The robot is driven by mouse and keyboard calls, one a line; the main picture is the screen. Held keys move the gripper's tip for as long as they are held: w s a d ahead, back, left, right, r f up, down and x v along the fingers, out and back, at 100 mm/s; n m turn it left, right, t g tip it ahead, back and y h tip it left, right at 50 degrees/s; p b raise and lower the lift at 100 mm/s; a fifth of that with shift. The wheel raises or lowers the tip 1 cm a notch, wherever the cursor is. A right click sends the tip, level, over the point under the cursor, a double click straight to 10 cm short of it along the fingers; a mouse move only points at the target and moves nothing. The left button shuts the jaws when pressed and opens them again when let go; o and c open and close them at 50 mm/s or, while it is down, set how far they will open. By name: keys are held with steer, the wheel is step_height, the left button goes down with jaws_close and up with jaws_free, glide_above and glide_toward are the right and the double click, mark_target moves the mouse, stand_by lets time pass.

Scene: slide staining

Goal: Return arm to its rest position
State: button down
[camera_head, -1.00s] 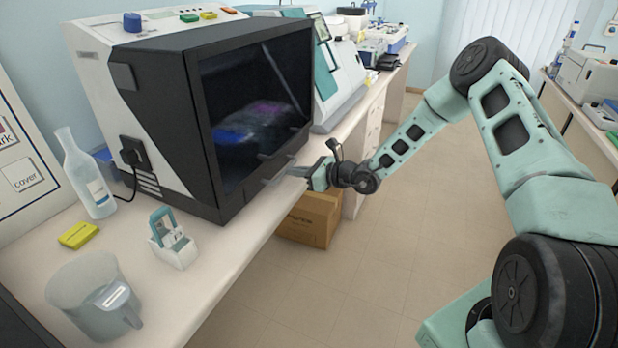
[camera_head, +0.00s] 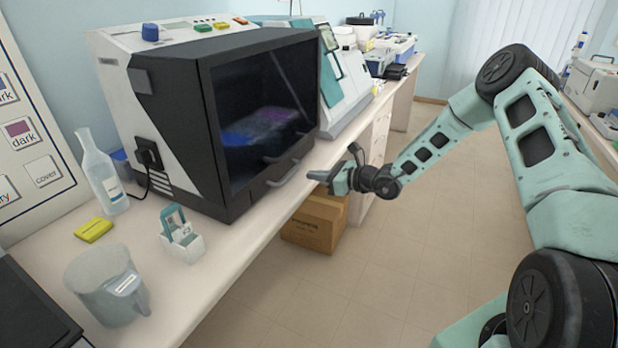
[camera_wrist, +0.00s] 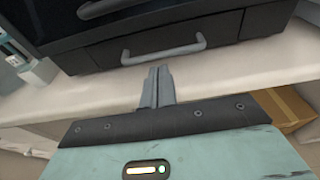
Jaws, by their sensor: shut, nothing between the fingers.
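My gripper (camera_head: 318,175) is shut and empty. In the head view it hangs over the bench's front edge, in front of the black-fronted machine (camera_head: 165,95), pointing left toward it. In the wrist view my gripper (camera_wrist: 158,82) has its two fingers together, just short of the machine's grey handle (camera_wrist: 163,48). A gap of bare bench shows between fingertips and handle. The machine's dark glass door looks closed, with blue and purple shapes behind it. My arm stretches from the right over open floor.
A cardboard box (camera_head: 315,222) sits on the floor below my gripper. The floor to the right is clear.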

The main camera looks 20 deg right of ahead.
steer(key=b+v, duration=0.1)
steer(key=v, duration=0.7)
steer(key=shift+s+d+b, duration=0.2)
steer(key=shift+d+b, duration=0.15)
steer(key=shift+b, duration=0.05)
steer(key=s+a+r+n+g, duration=0.3)
steer(key=s+a+n+g, duration=0.5)
steer(key=a, duration=0.4)
steer(key=s+a+r+n+g, duration=0.3)
steer(key=s+a+n+g, duration=0.3)
steer(key=s+a+n, duration=0.6)
steer(key=s+r+n+t+h, duration=0.1)
steer(key=s+n+h, duration=0.3)
steer(key=s+n, duration=0.4)
steer(key=s+r+n+h, duration=0.3)
steer(key=s+n+h, duration=0.2)
steer(key=s+n, duration=0.3)
steer(key=shift+s+r+t, duration=0.2)
steer(key=shift+r+t, duration=0.1)
steer(key=shift+t, duration=0.1)
steer(key=shift+a, duration=0.1)
